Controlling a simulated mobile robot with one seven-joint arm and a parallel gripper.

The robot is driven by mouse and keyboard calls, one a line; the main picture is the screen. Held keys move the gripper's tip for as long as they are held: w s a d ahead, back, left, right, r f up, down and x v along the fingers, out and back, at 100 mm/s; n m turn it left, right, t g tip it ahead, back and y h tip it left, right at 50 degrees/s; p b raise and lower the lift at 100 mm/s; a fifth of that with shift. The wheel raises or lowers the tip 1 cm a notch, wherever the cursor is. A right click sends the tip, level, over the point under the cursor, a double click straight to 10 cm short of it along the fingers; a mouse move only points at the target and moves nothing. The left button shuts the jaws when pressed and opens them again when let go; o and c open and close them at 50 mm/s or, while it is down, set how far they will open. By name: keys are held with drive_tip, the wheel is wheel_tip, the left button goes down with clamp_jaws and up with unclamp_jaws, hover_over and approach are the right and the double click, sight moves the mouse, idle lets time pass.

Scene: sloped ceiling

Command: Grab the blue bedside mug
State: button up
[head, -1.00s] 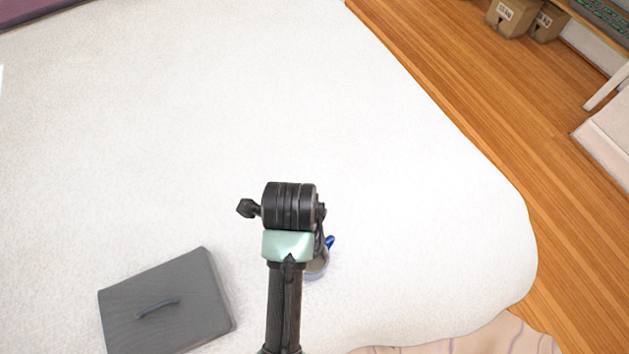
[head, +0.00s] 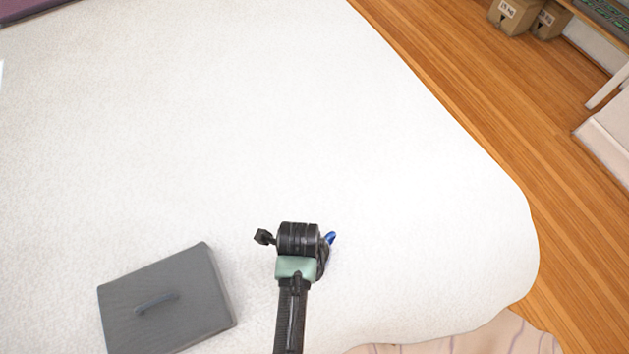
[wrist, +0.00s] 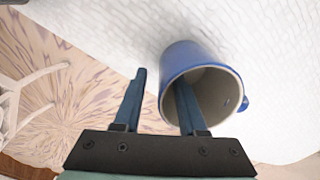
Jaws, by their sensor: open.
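The blue mug (wrist: 190,58) has a pale grey inside, and its mouth faces my wrist camera. It is on the white bed, with its handle (wrist: 244,103) at the right. My gripper (wrist: 160,77) is open at the mug. The right finger reaches into the mug's mouth, and the left finger is outside, past the left rim, so the near wall lies between them. Whether either finger touches the mug I cannot tell. In the head view only a blue bit of the mug (head: 330,238) shows beside my arm, which hides the rest and the fingertips.
The white bed (head: 230,120) is wide and mostly bare. A dark grey flat square item with a handle-like strip (head: 195,310) lies left of my arm. The bed's edge drops to the wooden floor (head: 480,130) at right. Cardboard boxes (head: 514,16) stand far right.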

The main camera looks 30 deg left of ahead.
drive_tip(key=shift+f, duration=0.25)
clamp_jaws()
drive_tip(key=shift+w, duration=0.1)
idle(1.2)
